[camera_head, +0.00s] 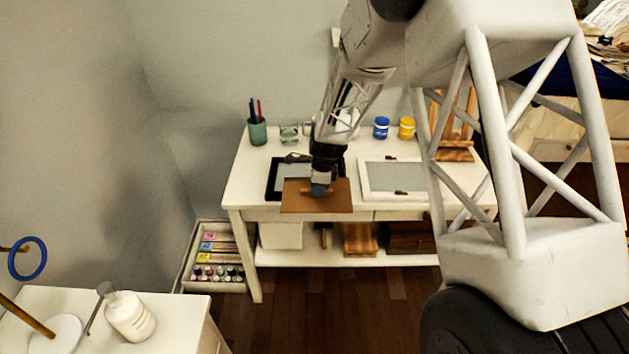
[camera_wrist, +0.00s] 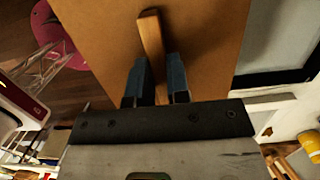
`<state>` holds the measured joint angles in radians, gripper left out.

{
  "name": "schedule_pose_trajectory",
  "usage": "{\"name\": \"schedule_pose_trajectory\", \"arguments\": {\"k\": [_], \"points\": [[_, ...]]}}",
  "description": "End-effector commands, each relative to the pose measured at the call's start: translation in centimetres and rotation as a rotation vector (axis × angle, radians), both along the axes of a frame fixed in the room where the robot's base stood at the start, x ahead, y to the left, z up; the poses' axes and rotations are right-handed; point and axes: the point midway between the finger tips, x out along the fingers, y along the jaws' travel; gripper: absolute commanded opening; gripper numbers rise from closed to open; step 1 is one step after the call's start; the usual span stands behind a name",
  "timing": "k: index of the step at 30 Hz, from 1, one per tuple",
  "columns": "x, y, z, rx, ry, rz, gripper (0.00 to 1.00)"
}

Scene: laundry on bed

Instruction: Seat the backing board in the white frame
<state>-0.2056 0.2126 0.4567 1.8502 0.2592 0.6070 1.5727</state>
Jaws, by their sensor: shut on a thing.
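The brown backing board (camera_head: 334,200) is in front of the black frame's lower part in the head view, its near side reaching past the table's front edge. A wooden grip strip (camera_wrist: 151,40) stands out from the board (camera_wrist: 95,35). My gripper (camera_head: 320,189) is shut on this strip, its blue fingers (camera_wrist: 158,80) on either side. The board appears held above the table; the exact gap is unclear. The white frame (camera_head: 364,180) lies to the right on the table, with a grey inside and small brown pieces at its far and near sides.
The black frame (camera_head: 271,180) lies left of the white frame, partly covered by the board and my arm. A pen cup (camera_head: 257,133), a glass (camera_head: 289,135), a blue jar (camera_head: 381,128) and a yellow jar (camera_head: 406,128) stand at the back. My arm structure blocks the table's right end.

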Motion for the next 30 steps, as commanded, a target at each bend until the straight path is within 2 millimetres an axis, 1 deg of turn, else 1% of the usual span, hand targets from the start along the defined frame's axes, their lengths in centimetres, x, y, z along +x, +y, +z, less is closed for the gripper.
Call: {"name": "schedule_pose_trajectory", "arguments": {"k": [4,9,30], "points": [[-1.0,-0.2,0.2,0.0,-0.001,0.0,0.0],[-1.6,-0.4,0.2,0.0,-0.001,0.0,0.0],[-1.6,-0.5,0.2,0.0,-0.001,0.0,0.0]]}}
